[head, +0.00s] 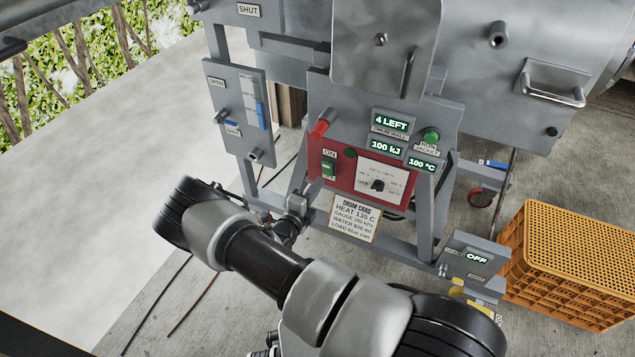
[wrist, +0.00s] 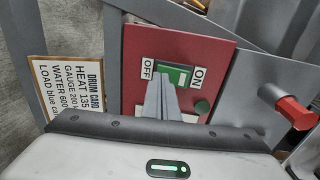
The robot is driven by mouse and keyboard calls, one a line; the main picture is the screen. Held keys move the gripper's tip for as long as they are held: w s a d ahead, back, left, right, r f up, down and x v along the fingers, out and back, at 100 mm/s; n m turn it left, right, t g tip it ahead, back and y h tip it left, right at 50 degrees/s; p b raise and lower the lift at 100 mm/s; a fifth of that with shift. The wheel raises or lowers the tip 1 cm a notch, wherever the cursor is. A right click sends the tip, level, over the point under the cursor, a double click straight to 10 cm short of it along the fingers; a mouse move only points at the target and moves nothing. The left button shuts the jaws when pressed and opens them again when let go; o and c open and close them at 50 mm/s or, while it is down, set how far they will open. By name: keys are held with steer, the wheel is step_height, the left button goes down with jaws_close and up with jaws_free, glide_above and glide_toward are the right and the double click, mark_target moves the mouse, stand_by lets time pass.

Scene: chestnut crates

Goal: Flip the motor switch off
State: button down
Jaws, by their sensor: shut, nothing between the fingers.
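The motor switch (head: 328,168) is a green rocker on a red panel (head: 343,190), below an ON label in the head view. In the wrist view the switch (wrist: 180,74) sits between an OFF label (wrist: 147,68) on the left and an ON label (wrist: 198,77) on the right. My gripper (wrist: 161,82) is shut and empty. Its fingertips overlap the OFF side of the switch in the wrist view, hiding part of it. Whether they touch it cannot be told. In the head view my arm reaches in from the lower right; the fingers are not clearly visible there.
A red-tipped lever (head: 320,129) sticks out beside the panel; it also shows in the wrist view (wrist: 297,113). An orange crate (head: 560,262) stands at right. Pale floor lies open at left.

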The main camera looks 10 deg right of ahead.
steer(key=s+a+f+p, duration=0.1)
steer(key=s+a+f, duration=0.1)
steer(key=s+a, duration=0.4)
steer(key=s, duration=0.3)
steer(key=shift+a, duration=0.35)
steer(key=s+d+r+m+g, duration=0.2)
steer(key=d+r+m+g, duration=0.15)
steer(key=r+m, duration=0.45)
steer(key=s+d+r+m+g, duration=0.25)
steer(key=r+m+g, duration=0.25)
steer(key=r+m, duration=0.3)
steer(key=s+d+r+m+g, duration=0.2)
steer(key=d+r+m+g, duration=0.15)
steer(key=r+m, duration=0.5)
steer(key=s+a+r+m+t+y, duration=0.15)
steer(key=s+r+m+y, duration=0.35)
steer(key=s+r+m, duration=0.5)
steer(key=s+a+r+m+t+y, duration=0.1)
steer(key=s+r+m+t+y, duration=0.2)
steer(key=s+r+m+y, duration=0.55)
step_height(320, 180, up, 23)
steer(key=m+h+p, duration=0.3)
steer(key=p, duration=1.8)
steer(key=shift+w+m+h+p, duration=0.35)
steer(key=shift+w+m, duration=0.05)
steer(key=shift+w, duration=0.05)
